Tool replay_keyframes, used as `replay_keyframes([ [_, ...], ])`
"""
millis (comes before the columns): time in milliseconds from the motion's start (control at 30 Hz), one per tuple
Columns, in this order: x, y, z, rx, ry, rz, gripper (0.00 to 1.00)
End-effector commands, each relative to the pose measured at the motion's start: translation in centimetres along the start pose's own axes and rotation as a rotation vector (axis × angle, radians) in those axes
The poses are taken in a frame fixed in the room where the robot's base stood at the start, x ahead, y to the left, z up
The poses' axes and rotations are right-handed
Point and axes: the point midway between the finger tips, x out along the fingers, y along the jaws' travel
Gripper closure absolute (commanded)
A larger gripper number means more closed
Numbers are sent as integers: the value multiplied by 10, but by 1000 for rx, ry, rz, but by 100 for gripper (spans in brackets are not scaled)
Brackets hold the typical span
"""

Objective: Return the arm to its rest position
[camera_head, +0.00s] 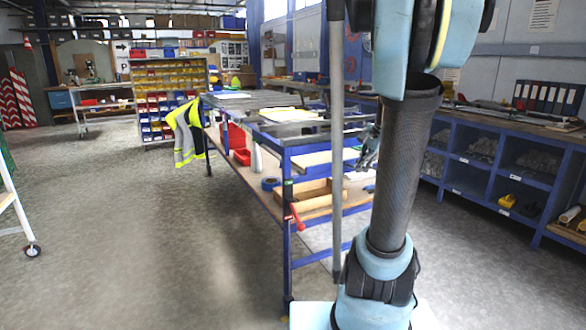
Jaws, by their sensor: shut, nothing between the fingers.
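My arm stands at the right of the head view, its light blue base joint low in the picture. A dark carbon tube rises from it to a light blue joint at the top edge. The upper part of the arm runs out of the frame at the top.
A blue-framed workbench (287,240) stands close behind my arm, with a red bin (233,138) on its lower shelf. A hi-vis vest (186,133) hangs at its far end. Blue shelving (482,181) lines the right. Open floor (120,230) lies left.

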Motion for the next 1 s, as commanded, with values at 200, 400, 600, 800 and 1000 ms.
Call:
replay_keyframes([
  [200, 6, 56, 51, -291, 17, 66, 100],
  [400, 16, 110, 85, -560, 27, 128, 100],
  [600, 30, 166, 110, -829, 30, 192, 100],
  [800, 47, 216, 124, -1078, 26, 252, 100],
  [1000, 58, 244, 128, -1223, 22, 289, 100],
])
